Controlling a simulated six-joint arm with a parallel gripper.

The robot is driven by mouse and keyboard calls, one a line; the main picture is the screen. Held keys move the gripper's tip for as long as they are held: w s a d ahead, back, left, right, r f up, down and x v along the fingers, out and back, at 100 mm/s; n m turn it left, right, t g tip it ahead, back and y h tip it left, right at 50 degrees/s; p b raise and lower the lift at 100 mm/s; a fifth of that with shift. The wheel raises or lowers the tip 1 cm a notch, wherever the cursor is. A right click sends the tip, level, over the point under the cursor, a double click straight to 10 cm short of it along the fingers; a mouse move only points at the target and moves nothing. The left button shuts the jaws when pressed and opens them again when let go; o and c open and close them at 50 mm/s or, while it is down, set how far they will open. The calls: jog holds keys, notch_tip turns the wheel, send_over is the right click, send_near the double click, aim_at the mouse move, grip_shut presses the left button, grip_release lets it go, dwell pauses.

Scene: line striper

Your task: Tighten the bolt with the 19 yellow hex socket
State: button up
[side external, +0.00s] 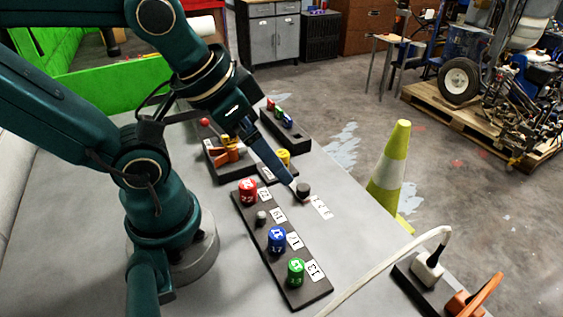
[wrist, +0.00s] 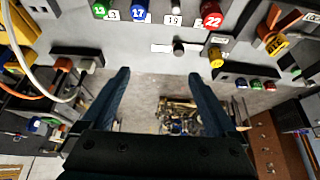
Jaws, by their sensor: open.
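The yellow socket (side external: 283,156) stands upright on a small dark base with a white label, partly behind my gripper; it also shows in the wrist view (wrist: 216,58). Whether a bolt is under it is hidden. My gripper (side external: 293,183) is open and empty, its visible finger passing in front of the yellow socket's base. In the wrist view the fingers (wrist: 159,77) are spread wide, with the yellow socket beyond and right of them. The socket rack (side external: 265,250) has a bare grey peg (side external: 261,218) at its 19 label.
A dark round knob (side external: 303,190) stands near the fingertip beside a white strip. The rack holds red 22 (side external: 248,191), blue 17 (side external: 277,239) and green 13 (side external: 296,271) sockets. An orange-handled part (side external: 229,154) stands behind. A white cable (side external: 385,268) crosses the front right.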

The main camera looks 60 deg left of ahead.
jog(key=c, duration=0.4)
jog(key=n+g, duration=0.6)
jog(key=n, duration=1.4)
send_over(282, 153)
notch_tip(282, 153, down, 3)
jog(key=shift+f, duration=4.9)
